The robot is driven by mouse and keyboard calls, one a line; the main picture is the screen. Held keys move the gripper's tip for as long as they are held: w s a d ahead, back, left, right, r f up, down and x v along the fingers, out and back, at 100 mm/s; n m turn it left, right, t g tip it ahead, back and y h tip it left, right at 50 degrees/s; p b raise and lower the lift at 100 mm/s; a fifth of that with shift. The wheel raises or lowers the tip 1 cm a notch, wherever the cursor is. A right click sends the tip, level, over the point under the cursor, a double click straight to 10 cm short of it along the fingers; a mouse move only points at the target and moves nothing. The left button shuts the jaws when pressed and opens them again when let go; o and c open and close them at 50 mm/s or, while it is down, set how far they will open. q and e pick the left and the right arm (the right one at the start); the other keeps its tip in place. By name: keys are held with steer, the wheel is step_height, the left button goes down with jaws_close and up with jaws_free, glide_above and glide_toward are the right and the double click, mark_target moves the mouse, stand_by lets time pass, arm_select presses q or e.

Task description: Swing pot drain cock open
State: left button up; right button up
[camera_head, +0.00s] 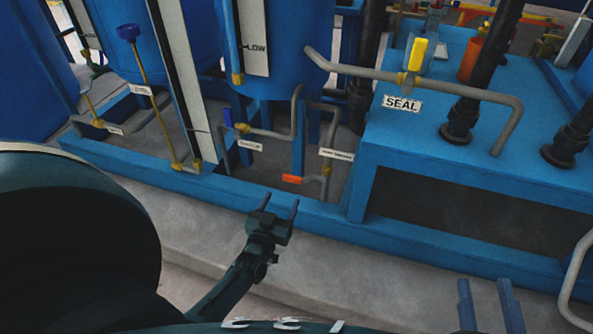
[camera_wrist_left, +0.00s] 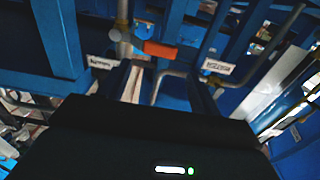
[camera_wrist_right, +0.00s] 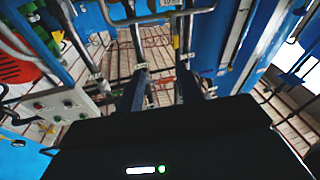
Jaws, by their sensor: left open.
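A small valve with an orange lever handle (camera_head: 292,179) sits on a grey vertical pipe low behind the blue frame rail. The orange handle lies about level, pointing left from the brass valve body (camera_head: 326,170). It also shows in the left wrist view (camera_wrist_left: 160,49), beyond my fingers. I cannot read the white label (camera_head: 336,154) above it clearly. My left gripper (camera_head: 280,206) is open and empty, in front of the rail and below the handle, apart from it. My right gripper (camera_head: 484,285) is open and empty at the lower right.
The blue frame rail (camera_head: 225,191) runs between my left gripper and the pipes. A blue-handled valve (camera_head: 228,118) is on the left pipe. The concrete floor in front is clear.

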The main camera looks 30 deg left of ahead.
mark_target(291, 180)
arm_select(q)
steer(key=b+x, duration=0.3)
steer(key=x, duration=0.5)
steer(key=shift+w+f+b, duration=0.15)
steer(key=shift+w+b, duration=0.15)
steer(key=shift+b+x, duration=0.45)
steer(key=shift+x, duration=0.65)
steer(key=shift+w+a, duration=0.15)
steer(key=shift+w, duration=0.35)
arm_select(e)
steer(key=shift+w+a+r+t+y, duration=0.15)
steer(key=shift+r+t+y, duration=0.1)
steer(key=shift+r+y, duration=0.2)
steer(key=shift+w+a+r+t+y, duration=0.15)
steer(key=shift+r+t+y, duration=0.15)
steer(key=shift+y, duration=0.15)
arm_select(q)
steer(key=shift+r, duration=0.2)
